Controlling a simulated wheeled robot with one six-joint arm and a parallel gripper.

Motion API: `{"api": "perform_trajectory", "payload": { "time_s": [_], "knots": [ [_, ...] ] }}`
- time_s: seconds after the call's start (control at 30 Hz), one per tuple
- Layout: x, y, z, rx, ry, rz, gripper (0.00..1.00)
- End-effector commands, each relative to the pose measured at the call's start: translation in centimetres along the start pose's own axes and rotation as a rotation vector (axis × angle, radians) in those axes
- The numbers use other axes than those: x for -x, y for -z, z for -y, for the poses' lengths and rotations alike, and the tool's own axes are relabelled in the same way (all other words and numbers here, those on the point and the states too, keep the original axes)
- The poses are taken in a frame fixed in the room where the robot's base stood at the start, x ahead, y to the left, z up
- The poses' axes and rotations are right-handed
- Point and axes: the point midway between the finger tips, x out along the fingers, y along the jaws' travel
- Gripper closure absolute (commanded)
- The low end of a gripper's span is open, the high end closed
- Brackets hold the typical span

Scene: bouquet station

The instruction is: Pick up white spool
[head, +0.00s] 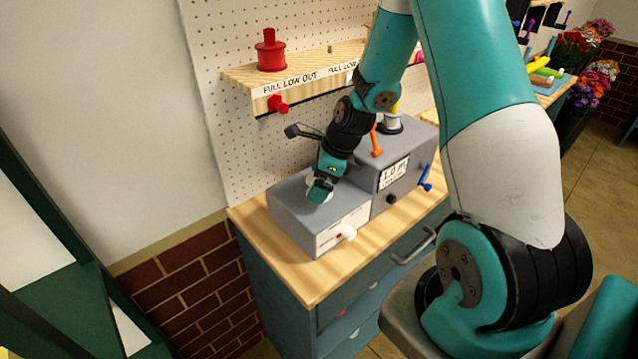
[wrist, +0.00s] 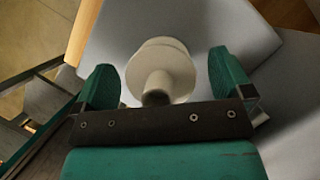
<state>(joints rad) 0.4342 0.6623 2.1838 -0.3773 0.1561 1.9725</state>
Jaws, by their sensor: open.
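The white spool (wrist: 166,72) stands on a grey box and sits between the two open fingers of my gripper (wrist: 165,80) in the wrist view. A gap shows between the spool and each finger. In the head view my gripper (head: 321,190) is over the lower grey box (head: 290,208), and the white spool (head: 312,188) is mostly hidden behind it.
A taller grey box (head: 395,180) with a number label and coloured knobs stands right of the lower box. A wooden shelf (head: 310,72) on the pegboard holds a red spool (head: 270,52). The wooden counter's (head: 300,280) front left is bare.

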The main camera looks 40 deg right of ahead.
Motion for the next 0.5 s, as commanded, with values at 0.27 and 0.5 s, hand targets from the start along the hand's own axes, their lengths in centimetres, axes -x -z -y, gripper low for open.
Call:
{"api": "perform_trajectory", "payload": {
  "time_s": [0.27,0.5],
  "knots": [
    [0.02,0.01,0.03,0.000,0.001,0.000,0.30],
    [0.05,0.00,0.04,0.000,0.001,0.000,0.61]
  ]
}}
